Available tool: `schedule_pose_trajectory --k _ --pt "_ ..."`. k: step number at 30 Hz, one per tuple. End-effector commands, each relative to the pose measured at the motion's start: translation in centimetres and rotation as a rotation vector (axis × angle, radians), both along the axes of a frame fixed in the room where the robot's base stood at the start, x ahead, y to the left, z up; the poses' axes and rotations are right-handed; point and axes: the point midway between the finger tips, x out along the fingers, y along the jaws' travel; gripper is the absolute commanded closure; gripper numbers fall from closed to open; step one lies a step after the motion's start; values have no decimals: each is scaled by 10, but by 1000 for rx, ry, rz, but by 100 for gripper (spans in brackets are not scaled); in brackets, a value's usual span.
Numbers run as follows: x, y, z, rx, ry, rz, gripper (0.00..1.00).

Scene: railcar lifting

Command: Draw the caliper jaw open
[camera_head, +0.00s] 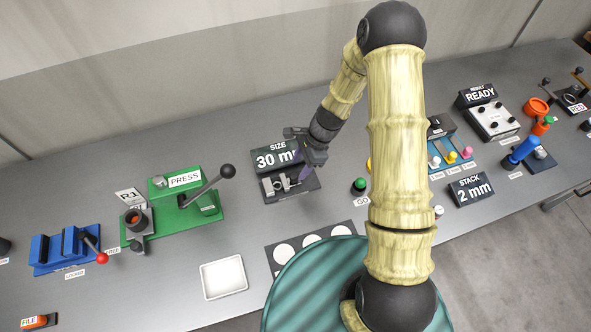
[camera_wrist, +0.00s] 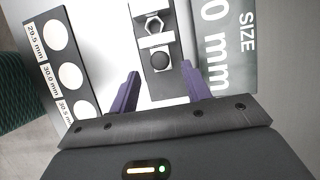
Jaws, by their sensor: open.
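The caliper (camera_head: 270,186) is a small silver-jawed device on a dark base on the bench, below a display (camera_head: 277,157) whose top line reads SIZE and lower line starts with 30; my gripper partly covers it. In the wrist view a dark strip (camera_wrist: 160,72) carries a hexagonal piece and a round dark knob (camera_wrist: 160,59). My gripper (camera_head: 304,172) is over the right side of the caliper. In the wrist view its two purple fingers (camera_wrist: 163,84) are apart, with the strip between them and nothing held. I cannot tell whether they touch it.
A green press (camera_head: 170,188) with a black-knobbed lever and a blue vise (camera_head: 62,249) stand to the left. A white tray (camera_head: 223,277) and a dark card of white circles (camera_head: 284,255) lie in front. A green button (camera_head: 358,185) is to the right.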

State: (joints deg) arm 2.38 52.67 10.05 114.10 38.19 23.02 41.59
Motion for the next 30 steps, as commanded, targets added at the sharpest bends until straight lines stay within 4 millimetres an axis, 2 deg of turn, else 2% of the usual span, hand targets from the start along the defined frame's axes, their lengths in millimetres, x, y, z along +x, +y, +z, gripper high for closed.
schedule_pose_trajectory --k 9,20,23,27,28,30 --pt "-4 14 -34 1 1 0 52" --pt "-5 16 -39 0 -1 0 52" --pt "-5 16 -39 0 0 0 68" --pt "-5 16 -39 0 -1 1 95" --pt "-4 16 -39 0 -1 1 100" --pt "-4 16 -39 1 -2 0 100"
